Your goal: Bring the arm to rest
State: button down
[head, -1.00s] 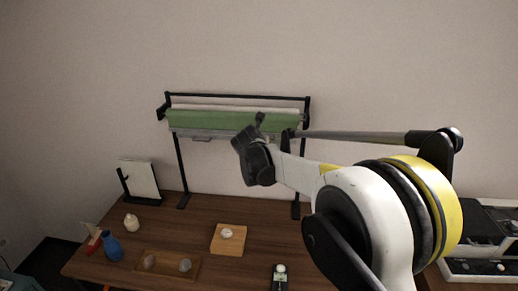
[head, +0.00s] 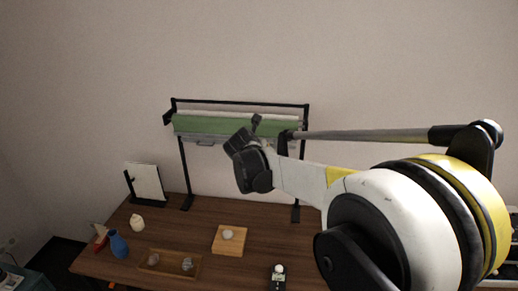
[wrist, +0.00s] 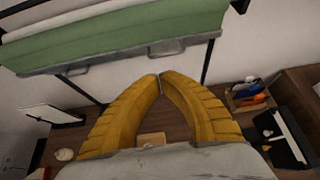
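My gripper (wrist: 160,78) shows in the wrist view as two yellow ribbed fingers whose tips meet, with nothing seen between them. It is shut and empty. In the head view my arm is raised over the table, with the dark wrist end in front of the rack. The fingers cannot be made out there. The wooden table (head: 200,212) lies below, and the arm's big joint hides its right part.
A black rack (head: 240,102) with a green roll (head: 205,125) stands at the table's back. On the table are a blue vase (head: 118,245), a wooden block (head: 229,241) with a pale stone, a tray (head: 148,271) with stones, a white pot (head: 137,221) and a dark device (head: 278,280).

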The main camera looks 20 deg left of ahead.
jog(key=s+d+r+m+g+h+b, duration=0.15)
jog(key=s+d+m, duration=0.35)
jog(key=d, duration=0.6)
jog(key=s+d+m+b, duration=0.2)
jog(key=s+d+m, duration=0.2)
jog(key=d+m, duration=0.55)
jog(key=s+d+m+g+h+b, duration=0.15)
jog(key=s+d+m, duration=0.3)
jog(key=d, duration=0.85)
jog(key=s+d+f+m+b, duration=0.2)
jog(key=s+d+f+m, duration=0.2)
jog(key=s+d+m, duration=0.1)
jog(key=s+d+f+m+b, duration=0.1)
jog(key=s+d+f+m, duration=0.4)
jog(key=s+m, duration=0.3)
jog(key=s+d+f+m+g+b, duration=0.1)
jog(key=s+d+f+m, duration=0.3)
jog(key=s, duration=0.6)
jog(key=shift+s+d+f+m+b, duration=0.15)
jog(key=shift+d+f+m+b, duration=0.2)
jog(key=shift+m+b, duration=0.65)
